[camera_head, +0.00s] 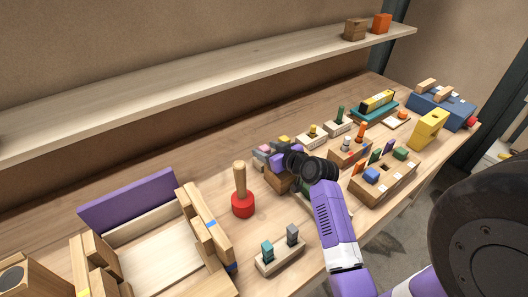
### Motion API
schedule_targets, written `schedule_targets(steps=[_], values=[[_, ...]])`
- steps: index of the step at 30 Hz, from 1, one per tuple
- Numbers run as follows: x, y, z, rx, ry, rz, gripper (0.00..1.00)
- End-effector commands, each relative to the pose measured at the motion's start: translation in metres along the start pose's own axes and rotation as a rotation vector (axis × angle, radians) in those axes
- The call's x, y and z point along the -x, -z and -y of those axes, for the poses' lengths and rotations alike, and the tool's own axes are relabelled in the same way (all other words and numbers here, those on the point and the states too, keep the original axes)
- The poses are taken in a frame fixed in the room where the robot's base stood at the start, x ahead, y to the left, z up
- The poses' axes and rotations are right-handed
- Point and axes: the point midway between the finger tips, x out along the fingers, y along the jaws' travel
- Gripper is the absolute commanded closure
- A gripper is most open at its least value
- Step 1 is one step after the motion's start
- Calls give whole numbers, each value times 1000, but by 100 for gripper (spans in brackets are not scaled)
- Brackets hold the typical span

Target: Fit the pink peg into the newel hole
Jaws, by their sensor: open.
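A small pinkish piece (263,149) shows in a cluster of coloured blocks in the middle of the bench; it may be the pink peg, but it is too small to tell. My gripper (292,163) is dark and hangs over the right side of that cluster. It is open, and its fingertips are mostly hidden by the black wrist and the blocks. I cannot make out the newel hole for certain. A wooden block (28,280) at the front left corner has a dark round spot on top, which may be a hole.
A red-based wooden post (242,202) stands left of my gripper, with a two-peg block (279,260) in front. A wooden frame with a purple back panel (127,203) fills the left. Several peg blocks and a blue box (440,108) line the right. A shelf (200,72) runs above.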

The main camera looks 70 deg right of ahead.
Motion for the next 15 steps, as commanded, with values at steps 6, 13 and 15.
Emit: schedule_targets(steps=[6, 13, 15], values=[[-17, 0, 0, 1, 0, 1, 45], [-17, 0, 0, 1, -1, 0, 49], [-17, 0, 0, 1, -1, 0, 63]])
